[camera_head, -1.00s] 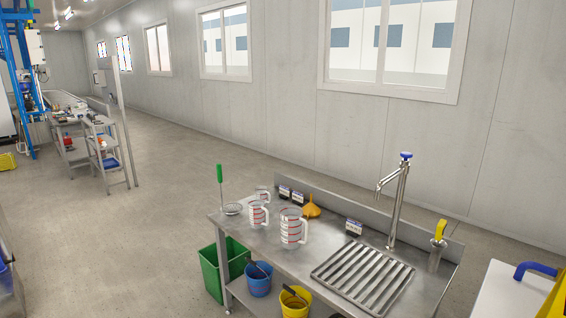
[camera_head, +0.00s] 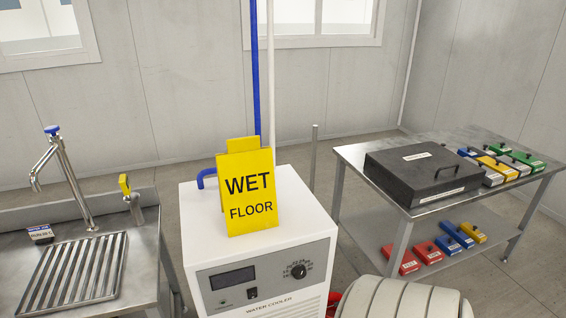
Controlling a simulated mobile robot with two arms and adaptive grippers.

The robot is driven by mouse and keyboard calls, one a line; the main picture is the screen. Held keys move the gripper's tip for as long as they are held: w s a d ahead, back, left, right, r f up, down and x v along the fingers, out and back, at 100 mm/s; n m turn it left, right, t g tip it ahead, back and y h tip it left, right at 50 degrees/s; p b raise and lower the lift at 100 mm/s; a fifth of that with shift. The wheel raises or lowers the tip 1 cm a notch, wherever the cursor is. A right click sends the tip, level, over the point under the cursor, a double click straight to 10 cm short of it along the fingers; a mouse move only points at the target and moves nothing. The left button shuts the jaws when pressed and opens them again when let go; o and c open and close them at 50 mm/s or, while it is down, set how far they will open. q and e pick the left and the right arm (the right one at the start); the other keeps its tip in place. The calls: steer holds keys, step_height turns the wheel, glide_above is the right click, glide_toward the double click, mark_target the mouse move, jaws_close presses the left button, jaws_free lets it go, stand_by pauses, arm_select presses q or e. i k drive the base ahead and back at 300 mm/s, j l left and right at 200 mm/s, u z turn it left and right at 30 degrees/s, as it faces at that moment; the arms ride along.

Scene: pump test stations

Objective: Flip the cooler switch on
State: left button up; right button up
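The white water cooler (camera_head: 270,255) stands in the lower middle of the head view, its front panel facing me. The panel has a dark display (camera_head: 232,278), a black dial (camera_head: 298,270) and a small dark switch (camera_head: 252,293) between and below them. The switch's position is too small to tell. A yellow "WET FLOOR" sign (camera_head: 248,190) stands on the cooler's top. Neither of my grippers is in view.
A steel sink bench (camera_head: 135,268) with a tap (camera_head: 70,180) is at left. At right a steel table (camera_head: 350,155) holds a black case (camera_head: 424,172) and coloured boxes; several more lie on its lower shelf. A thick pale coiled hose (camera_head: 400,300) lies in front, right of the cooler.

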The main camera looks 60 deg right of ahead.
mark_target(252, 295)
steer(key=z, duration=1.75)
